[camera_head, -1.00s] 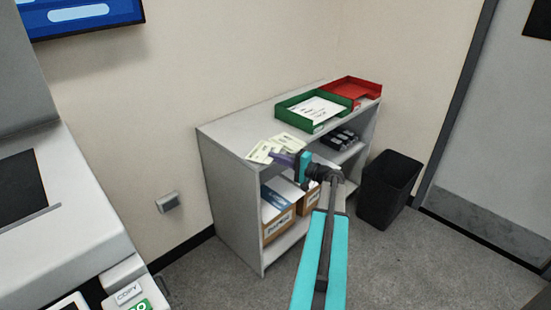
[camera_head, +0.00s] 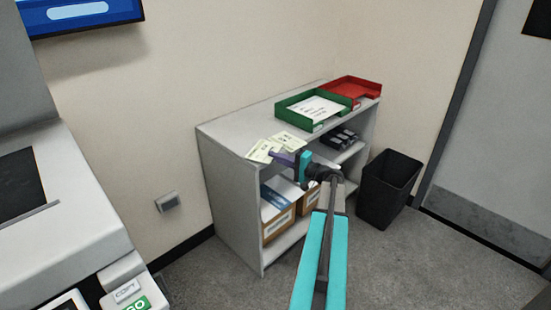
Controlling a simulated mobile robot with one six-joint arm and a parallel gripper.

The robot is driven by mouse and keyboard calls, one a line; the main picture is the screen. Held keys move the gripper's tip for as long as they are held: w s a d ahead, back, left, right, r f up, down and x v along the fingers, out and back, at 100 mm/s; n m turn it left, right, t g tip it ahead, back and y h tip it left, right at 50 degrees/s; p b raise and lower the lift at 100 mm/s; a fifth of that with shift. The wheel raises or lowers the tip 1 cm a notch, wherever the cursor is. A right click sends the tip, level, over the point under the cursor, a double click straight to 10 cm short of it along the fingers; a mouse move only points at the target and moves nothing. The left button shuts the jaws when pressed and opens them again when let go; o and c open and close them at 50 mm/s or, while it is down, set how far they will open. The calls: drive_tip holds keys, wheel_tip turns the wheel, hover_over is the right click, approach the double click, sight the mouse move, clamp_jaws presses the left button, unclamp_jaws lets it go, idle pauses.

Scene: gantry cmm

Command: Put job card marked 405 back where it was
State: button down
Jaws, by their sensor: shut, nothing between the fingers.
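Two pale cards lie on the top of the grey shelf unit (camera_head: 222,131), left of the green tray. The left card (camera_head: 261,150) is near the front edge and the right card (camera_head: 290,141) is just behind my gripper. Their markings are too small to read, so I cannot tell which is 405. My gripper (camera_head: 274,157) is shut and empty at the front edge of the shelf top, beside the cards. I cannot tell if it touches them.
A green tray (camera_head: 287,105) with papers and a red tray (camera_head: 369,88) stand on the shelf top at the right. Boxes (camera_head: 279,226) fill the lower shelf. A black bin (camera_head: 387,188) stands right of the unit. The shelf top's left end is clear.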

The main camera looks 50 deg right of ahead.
drive_tip(key=shift+s+a+f+b, duration=0.15)
drive_tip(key=shift+f+b, duration=0.25)
drive_tip(key=shift+f, duration=0.65)
drive_tip(key=c, duration=2.5)
unclamp_jaws()
drive_tip(key=o, duration=0.4)
drive_tip(key=shift+s, duration=0.1)
drive_tip(key=shift+s+d+f, duration=0.1)
drive_tip(key=shift+s+d, duration=0.1)
drive_tip(key=shift+s, duration=0.3)
drive_tip(key=shift+o, duration=0.4)
drive_tip(key=s+d+r+b, duration=0.1)
drive_tip(key=s+d, duration=0.1)
drive_tip(key=s, duration=1)
drive_tip(key=shift+s+r, duration=0.15)
drive_tip(key=shift+r, duration=0.25)
drive_tip(key=shift+s, duration=0.1)
